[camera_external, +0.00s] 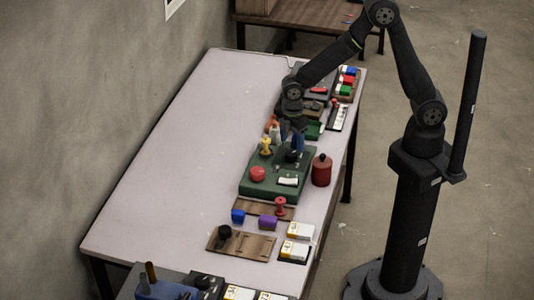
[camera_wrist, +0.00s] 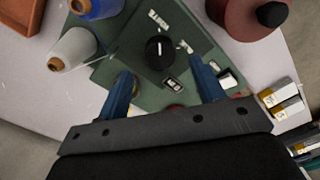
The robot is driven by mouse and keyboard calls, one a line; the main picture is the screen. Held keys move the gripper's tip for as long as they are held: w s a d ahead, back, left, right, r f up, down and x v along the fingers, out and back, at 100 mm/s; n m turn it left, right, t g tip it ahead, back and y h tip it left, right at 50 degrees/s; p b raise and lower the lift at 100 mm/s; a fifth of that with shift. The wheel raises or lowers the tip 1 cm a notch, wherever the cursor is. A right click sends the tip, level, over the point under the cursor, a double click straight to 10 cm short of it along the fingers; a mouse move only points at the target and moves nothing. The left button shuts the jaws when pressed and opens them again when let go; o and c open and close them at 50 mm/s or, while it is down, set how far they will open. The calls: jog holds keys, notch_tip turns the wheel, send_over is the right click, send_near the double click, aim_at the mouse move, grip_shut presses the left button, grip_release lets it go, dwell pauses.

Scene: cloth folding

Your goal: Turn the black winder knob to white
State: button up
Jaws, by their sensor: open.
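The black winder knob (camera_wrist: 158,48) stands on a dark green square plate with small white labels around it. A pale line shows on its top; the label words are too small to read surely. In the external view the knob (camera_external: 291,156) sits near the far end of a green board (camera_external: 250,186). My gripper (camera_wrist: 163,82) is open, its two blue fingers wide apart and empty. The knob lies ahead of the gap between the fingertips, apart from both. In the external view my gripper (camera_external: 298,138) hangs just above and beyond the knob, partly hiding the board's far end.
A red canister (camera_external: 321,170) with a black lid knob stands right of the board. A yellow piece (camera_external: 265,146) and a red button (camera_external: 257,173) are on the board's left side. Spools (camera_wrist: 72,48) stand close by. The table's left half (camera_external: 170,170) is clear.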

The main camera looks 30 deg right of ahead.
aim_at(291, 153)
notch_tip(291, 153, up, 13)
dwell(0.3)
jog(key=shift+f, duration=0.1)
dwell(0.4)
notch_tip(291, 153, down, 17)
jog(key=shift+f, duration=0.2)
dwell(0.4)
